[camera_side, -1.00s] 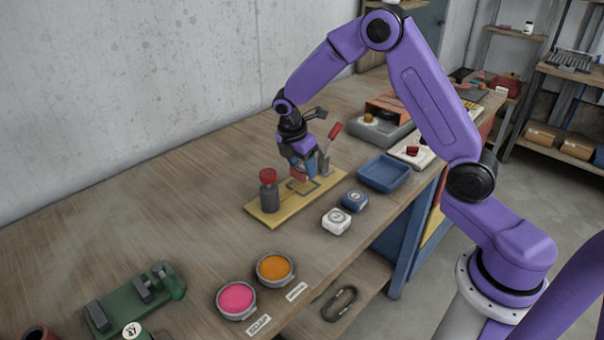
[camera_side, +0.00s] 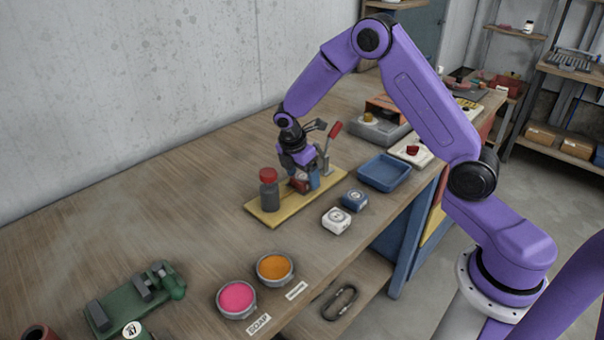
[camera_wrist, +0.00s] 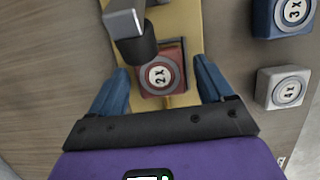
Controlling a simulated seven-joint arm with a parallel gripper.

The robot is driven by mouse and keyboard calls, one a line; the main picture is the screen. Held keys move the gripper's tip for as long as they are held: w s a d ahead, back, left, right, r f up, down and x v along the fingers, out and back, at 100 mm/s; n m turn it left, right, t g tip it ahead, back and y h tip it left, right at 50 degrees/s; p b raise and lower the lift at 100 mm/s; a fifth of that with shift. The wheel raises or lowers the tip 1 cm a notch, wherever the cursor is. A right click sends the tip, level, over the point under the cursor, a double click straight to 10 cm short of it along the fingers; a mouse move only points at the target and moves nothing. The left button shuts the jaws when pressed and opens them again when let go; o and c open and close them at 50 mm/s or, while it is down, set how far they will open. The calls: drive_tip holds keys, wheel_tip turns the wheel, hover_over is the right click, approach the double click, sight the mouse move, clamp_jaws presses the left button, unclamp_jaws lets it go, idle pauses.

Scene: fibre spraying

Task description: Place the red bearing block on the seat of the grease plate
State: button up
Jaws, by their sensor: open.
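The red bearing block (camera_wrist: 160,78), with a round "2X" label on top, is down at the seat (camera_wrist: 183,48) of the yellow grease plate (camera_wrist: 190,16). The seat is a thin dark frame, and part of it shows beside the block. My gripper (camera_wrist: 160,88) is open, with one blue finger on each side of the block and gaps between. In the side view my gripper (camera_side: 304,182) is low over the plate (camera_side: 263,214) and partly hides the block. Whether the block lies fully flat cannot be told.
A clamp with a red handle (camera_side: 335,130) stands on the plate; its black tip (camera_wrist: 137,46) overhangs near the block. A dark red-capped bottle (camera_side: 268,190) stands at the plate's other end. White (camera_side: 336,220) and blue (camera_side: 354,200) blocks and a blue tray (camera_side: 384,172) sit nearby.

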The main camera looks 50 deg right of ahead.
sight(294, 190)
drive_tip(key=shift+r, duration=0.1)
drive_tip(key=v, duration=1.1)
drive_tip(key=s+a+r+m, duration=0.1)
drive_tip(key=s+a+r, duration=0.2)
drive_tip(key=s+a, duration=0.45)
drive_tip(key=s+d+m+y, duration=0.2)
drive_tip(key=s+m+y, duration=0.1)
drive_tip(key=s, duration=2.4)
drive_tip(key=shift+s+d+m, duration=0.2)
drive_tip(key=shift+s+m, duration=0.15)
drive_tip(key=shift+m, duration=0.35)
